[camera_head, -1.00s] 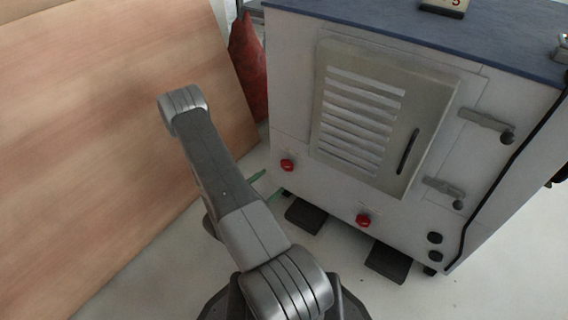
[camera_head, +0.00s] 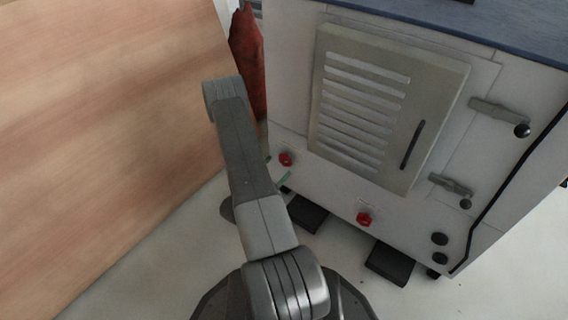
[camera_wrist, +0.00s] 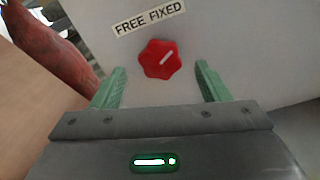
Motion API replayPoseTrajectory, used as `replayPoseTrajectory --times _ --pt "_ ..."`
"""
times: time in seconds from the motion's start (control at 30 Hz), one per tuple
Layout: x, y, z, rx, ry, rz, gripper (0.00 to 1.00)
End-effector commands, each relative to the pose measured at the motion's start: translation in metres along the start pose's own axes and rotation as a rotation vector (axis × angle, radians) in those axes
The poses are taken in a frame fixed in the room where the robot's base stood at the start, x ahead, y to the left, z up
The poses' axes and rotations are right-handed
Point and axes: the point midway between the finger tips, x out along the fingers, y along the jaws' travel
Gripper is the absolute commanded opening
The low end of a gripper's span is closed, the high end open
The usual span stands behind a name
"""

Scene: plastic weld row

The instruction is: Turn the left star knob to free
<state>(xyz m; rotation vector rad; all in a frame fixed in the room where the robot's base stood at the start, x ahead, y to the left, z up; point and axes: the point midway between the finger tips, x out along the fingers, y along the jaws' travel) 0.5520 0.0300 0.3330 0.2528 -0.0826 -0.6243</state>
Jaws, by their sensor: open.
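The left star knob (camera_wrist: 159,59) is red with a white pointer line. In the wrist view it sits on the pale panel under a "FREE FIXED" label (camera_wrist: 150,19). Its line slants up to the right, toward FIXED. The knob also shows in the head view (camera_head: 286,159), low on the cabinet's left side. My gripper (camera_wrist: 160,69) is open and empty. Its green fingers stand to the left and right of the knob with gaps on both sides; contact is not visible. In the head view my arm hides most of the gripper.
A second red knob (camera_head: 364,219) is to the right on the same cabinet (camera_head: 290,80), below a louvred door (camera_head: 335,150) with a black handle. A dark red hanging thing (camera_wrist: 50,45) is close on the left. A wooden panel (camera_head: 100,120) stands farther left.

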Motion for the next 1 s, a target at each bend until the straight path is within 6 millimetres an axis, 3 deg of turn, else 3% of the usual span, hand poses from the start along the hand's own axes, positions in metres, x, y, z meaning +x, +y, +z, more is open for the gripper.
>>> replayPoseTrajectory --times 0.3,0.73,0.97,1.0 --pt "0.043 -0.001 -0.001 0.002 -0.001 -0.003 0.69" --pt "0.051 0.0 0.0 0.0 0.0 0.0 0.69" --pt "0.051 0.0 0.0 0.0 0.001 0.0 0.26" --pt "0.051 0.0 0.0 0.0 0.0 0.0 0.25"
